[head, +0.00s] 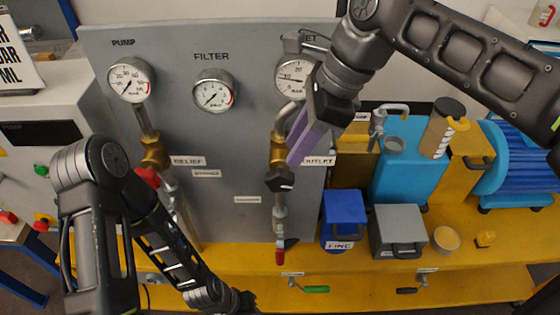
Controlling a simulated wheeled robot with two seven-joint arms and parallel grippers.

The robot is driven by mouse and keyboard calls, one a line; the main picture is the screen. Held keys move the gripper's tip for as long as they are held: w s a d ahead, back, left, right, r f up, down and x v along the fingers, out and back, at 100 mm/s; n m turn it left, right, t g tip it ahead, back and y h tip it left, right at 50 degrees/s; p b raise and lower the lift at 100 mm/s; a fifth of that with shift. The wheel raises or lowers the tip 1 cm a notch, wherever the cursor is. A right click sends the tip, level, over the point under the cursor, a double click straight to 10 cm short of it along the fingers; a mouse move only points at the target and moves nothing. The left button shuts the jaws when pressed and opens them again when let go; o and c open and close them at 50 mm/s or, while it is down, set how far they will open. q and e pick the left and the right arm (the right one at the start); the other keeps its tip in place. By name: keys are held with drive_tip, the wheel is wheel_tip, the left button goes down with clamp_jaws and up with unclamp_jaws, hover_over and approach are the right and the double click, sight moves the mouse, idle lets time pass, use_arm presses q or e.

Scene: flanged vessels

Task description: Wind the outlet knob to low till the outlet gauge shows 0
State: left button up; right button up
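The outlet gauge (293,77) is a round white dial at the panel's upper right, partly covered by my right arm. Its needle lies roughly level, off to the side of the dial, and I cannot read an exact value. Below it, brass fittings lead down to the dark outlet knob (280,179). My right gripper (294,160), with purple fingers, reaches down and left from the arm, its tips just above and right of the knob. I cannot tell whether the fingers are apart or whether they touch the fittings. My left arm reaches down at lower left; its gripper is out of view.
The grey panel (225,140) also carries the pump gauge (131,80), the filter gauge (214,91) and a red valve handle (148,177). A blue bin (344,215) and a grey box (398,230) stand on the yellow bench (460,285) right of the knob.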

sight(280, 171)
drive_tip(key=shift+a+f, duration=0.1)
drive_tip(key=shift+f, duration=0.15)
drive_tip(key=p+x, duration=0.1)
drive_tip(key=x, duration=0.6)
drive_tip(key=shift+f, duration=0.2)
drive_tip(key=shift+c, duration=0.4)
clamp_jaws()
